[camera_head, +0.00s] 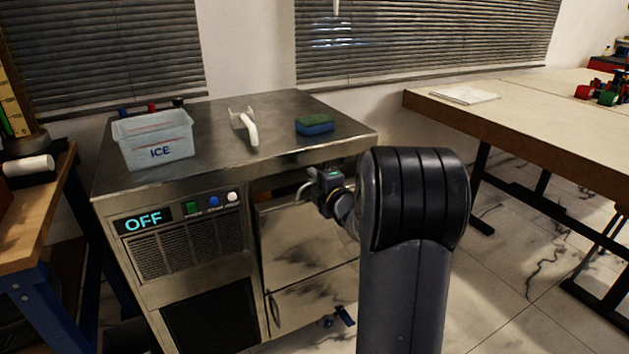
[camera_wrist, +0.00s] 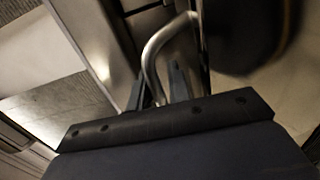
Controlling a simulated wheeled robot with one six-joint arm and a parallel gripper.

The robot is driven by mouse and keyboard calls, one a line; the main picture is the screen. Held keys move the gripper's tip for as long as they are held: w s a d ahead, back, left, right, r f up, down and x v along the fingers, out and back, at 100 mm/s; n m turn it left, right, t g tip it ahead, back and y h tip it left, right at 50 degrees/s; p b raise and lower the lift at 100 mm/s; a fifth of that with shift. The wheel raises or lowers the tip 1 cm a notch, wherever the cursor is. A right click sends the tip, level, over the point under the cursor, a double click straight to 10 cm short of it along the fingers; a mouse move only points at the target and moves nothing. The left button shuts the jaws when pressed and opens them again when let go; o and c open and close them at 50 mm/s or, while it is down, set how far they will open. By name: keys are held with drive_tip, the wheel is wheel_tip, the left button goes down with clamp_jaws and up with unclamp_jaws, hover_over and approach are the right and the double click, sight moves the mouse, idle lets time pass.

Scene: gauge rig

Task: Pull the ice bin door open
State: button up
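The ice machine is a steel cabinet with a lit OFF display (camera_head: 142,220). On its front right is a smudged metal door (camera_head: 305,240), which I take as the ice bin door. A curved metal handle (camera_head: 302,191) shows at its top, beside my gripper (camera_head: 322,188). In the wrist view the bent handle bar (camera_wrist: 152,55) runs down between the two fingers of my gripper (camera_wrist: 160,88). A finger lies on each side of the bar; whether they press on it is unclear. My arm hides the door's right side, and I cannot tell whether the door is ajar.
On the steel top are an ICE tub (camera_head: 155,141), a white-handled scoop (camera_head: 247,126) and a green-blue sponge (camera_head: 314,125). A lower panel (camera_head: 315,298) is under the door. A long table (camera_head: 530,115) stands right; tiled floor (camera_head: 510,280) is open there.

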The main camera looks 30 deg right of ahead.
clamp_jaws()
idle(0.6)
